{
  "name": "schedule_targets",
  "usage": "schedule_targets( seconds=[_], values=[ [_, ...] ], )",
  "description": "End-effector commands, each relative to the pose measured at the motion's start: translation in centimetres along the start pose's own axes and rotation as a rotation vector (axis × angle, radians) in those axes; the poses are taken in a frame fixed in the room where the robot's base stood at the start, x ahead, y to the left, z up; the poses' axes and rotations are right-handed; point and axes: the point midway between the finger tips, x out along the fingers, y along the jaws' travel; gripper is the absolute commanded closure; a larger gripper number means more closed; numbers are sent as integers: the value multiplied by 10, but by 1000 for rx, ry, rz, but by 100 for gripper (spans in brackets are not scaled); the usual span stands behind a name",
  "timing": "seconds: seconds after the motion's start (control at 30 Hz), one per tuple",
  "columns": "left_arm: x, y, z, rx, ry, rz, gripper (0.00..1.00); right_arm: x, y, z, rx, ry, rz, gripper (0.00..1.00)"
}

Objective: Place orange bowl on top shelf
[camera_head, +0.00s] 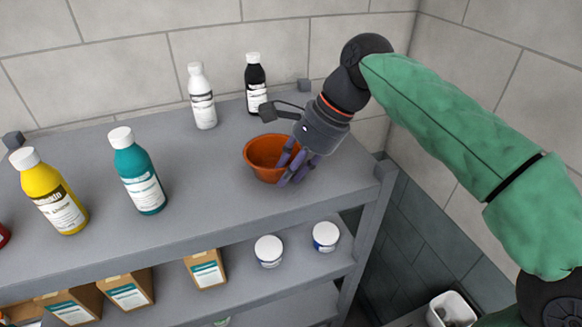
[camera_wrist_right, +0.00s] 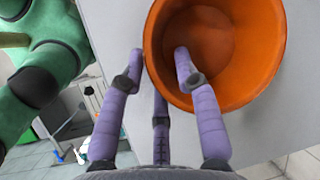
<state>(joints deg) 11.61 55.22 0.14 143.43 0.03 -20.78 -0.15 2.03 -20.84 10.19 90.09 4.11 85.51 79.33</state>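The orange bowl (camera_head: 262,152) is upright over the right part of the grey top shelf (camera_head: 215,212). I cannot tell for sure whether its base touches the shelf. My right gripper (camera_head: 293,172) is at the bowl's right side with its purple fingers straddling the rim. In the right wrist view, one finger of the gripper (camera_wrist_right: 158,52) is inside the bowl (camera_wrist_right: 238,62) and the others are outside, with the wall pinched between them. My left gripper is not in view.
A white bottle (camera_head: 202,100) and a black bottle (camera_head: 256,85) stand behind the bowl. A teal bottle (camera_head: 138,175) and a yellow bottle (camera_head: 50,195) stand to the left. Two white jars, one here (camera_head: 269,251), and several brown boxes are on the shelf below.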

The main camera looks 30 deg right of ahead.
Motion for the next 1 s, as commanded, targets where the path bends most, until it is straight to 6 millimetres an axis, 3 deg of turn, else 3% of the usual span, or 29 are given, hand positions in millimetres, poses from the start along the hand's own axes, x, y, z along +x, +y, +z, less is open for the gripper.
schedule_targets(
  seconds=[0.33,0.8,1.0],
  values=[
    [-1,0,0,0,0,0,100,-12,-2,1,0,1,-3,68],
    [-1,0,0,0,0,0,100,-98,-2,1,0,1,-3,68],
    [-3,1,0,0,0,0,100,-118,-2,1,0,0,-1,68]
  ],
)
